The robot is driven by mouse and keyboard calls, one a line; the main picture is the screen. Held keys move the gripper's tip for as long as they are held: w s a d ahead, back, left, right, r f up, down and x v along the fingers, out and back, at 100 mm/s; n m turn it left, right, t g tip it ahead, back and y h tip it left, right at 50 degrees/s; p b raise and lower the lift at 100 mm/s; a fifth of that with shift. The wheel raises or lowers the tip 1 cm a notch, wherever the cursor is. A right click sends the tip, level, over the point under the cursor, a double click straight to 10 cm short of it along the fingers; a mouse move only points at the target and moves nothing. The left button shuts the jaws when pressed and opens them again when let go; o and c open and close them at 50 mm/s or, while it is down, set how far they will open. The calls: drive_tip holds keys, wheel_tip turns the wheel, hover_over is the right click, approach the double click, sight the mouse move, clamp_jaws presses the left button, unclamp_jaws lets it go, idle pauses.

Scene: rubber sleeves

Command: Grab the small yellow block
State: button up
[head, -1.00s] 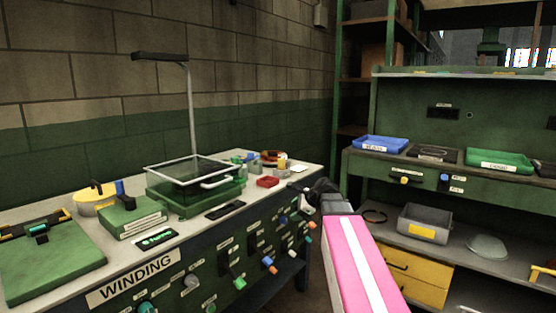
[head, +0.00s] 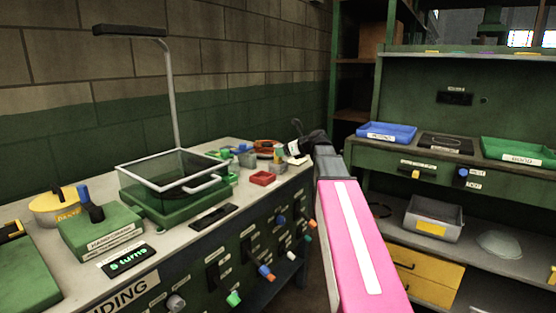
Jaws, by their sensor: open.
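A small yellow piece (head: 278,155), which looks like the yellow block, stands at the far right end of the winding bench (head: 228,211). It is beside a grey block (head: 278,168) and close to other small coloured pieces. My gripper (head: 296,143) is open at the end of my pink and grey arm, just right of the yellow piece in the picture. Its fingers are small and dark here, and I cannot tell the exact gap to the piece.
A shelf bench with a blue tray (head: 387,132) and a green tray (head: 520,152) is at right.

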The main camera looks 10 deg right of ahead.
drive_tip(key=shift+s+x, duration=0.2)
drive_tip(key=shift+x, duration=2.55)
drive_tip(key=shift+a+f, duration=0.1)
drive_tip(key=shift+f, duration=0.05)
drive_tip(key=shift+s, duration=0.1)
drive_tip(key=shift+c, duration=0.3)
drive_tip(key=c, duration=0.9)
